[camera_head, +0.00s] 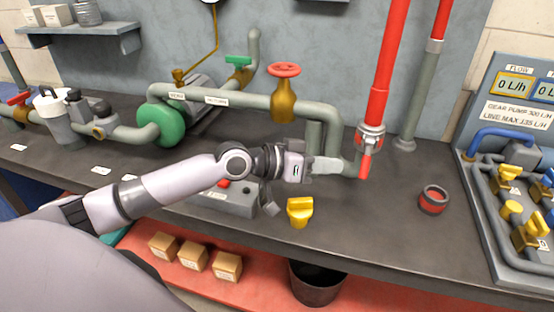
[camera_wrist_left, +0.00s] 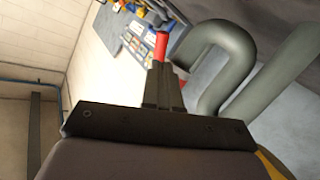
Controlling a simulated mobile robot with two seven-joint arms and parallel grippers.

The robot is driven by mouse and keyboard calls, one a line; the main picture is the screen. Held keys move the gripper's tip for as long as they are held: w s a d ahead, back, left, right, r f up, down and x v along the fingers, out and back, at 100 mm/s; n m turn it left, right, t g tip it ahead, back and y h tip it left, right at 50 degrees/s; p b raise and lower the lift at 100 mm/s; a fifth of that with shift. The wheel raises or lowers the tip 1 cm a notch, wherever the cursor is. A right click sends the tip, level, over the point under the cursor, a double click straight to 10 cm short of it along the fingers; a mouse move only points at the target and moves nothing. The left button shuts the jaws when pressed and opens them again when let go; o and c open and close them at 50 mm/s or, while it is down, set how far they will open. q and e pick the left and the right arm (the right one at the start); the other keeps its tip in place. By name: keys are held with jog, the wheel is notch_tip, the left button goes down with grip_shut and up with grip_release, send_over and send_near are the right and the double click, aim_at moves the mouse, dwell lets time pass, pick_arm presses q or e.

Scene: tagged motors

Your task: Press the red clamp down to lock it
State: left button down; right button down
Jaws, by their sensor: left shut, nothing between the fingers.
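The red clamp handle (camera_head: 365,166) hangs nearly straight down below a metal clamp ring (camera_head: 370,137) at the foot of the tall red pipe (camera_head: 391,60). My left gripper (camera_head: 340,167) is shut and empty. It points right, with its fingertips just left of the handle; I cannot tell whether they touch it. In the left wrist view the shut fingers (camera_wrist_left: 164,85) point at a short red piece (camera_wrist_left: 162,46), which looks like the handle. My right gripper is not in view.
A grey pipe with a yellow valve body (camera_head: 284,103) runs behind my left gripper. A yellow knob (camera_head: 299,211) stands near the bench's front edge. The bench between handle and cup is clear.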

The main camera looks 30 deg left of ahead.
pick_arm(q)
jog(key=b+v, duration=0.2)
jog(key=v, duration=0.6)
jog(key=shift+f, duration=0.1)
jog(key=s+d+f+m+g+y, duration=0.1)
jog(key=s+d+f+g, duration=0.1)
jog(key=s+d+f, duration=0.35)
jog(key=s+d+f+m+g+y, duration=0.1)
jog(key=s+d+f+m+g, duration=0.1)
jog(key=s+f, duration=0.55)
jog(key=s+a+f+n+g+y, duration=0.5)
jog(key=s+f+y, duration=0.3)
jog(key=s+f, duration=0.3)
jog(key=w+d+f+t+h+p, duration=0.1)
jog(key=w+d+f+t+p, duration=0.1)
jog(key=w+t+p, duration=0.2)
jog(key=w+t, duration=0.2)
jog(key=t, duration=0.2)
jog(key=shift+f+h+p, duration=0.25)
jog(key=shift+h+p, duration=0.15)
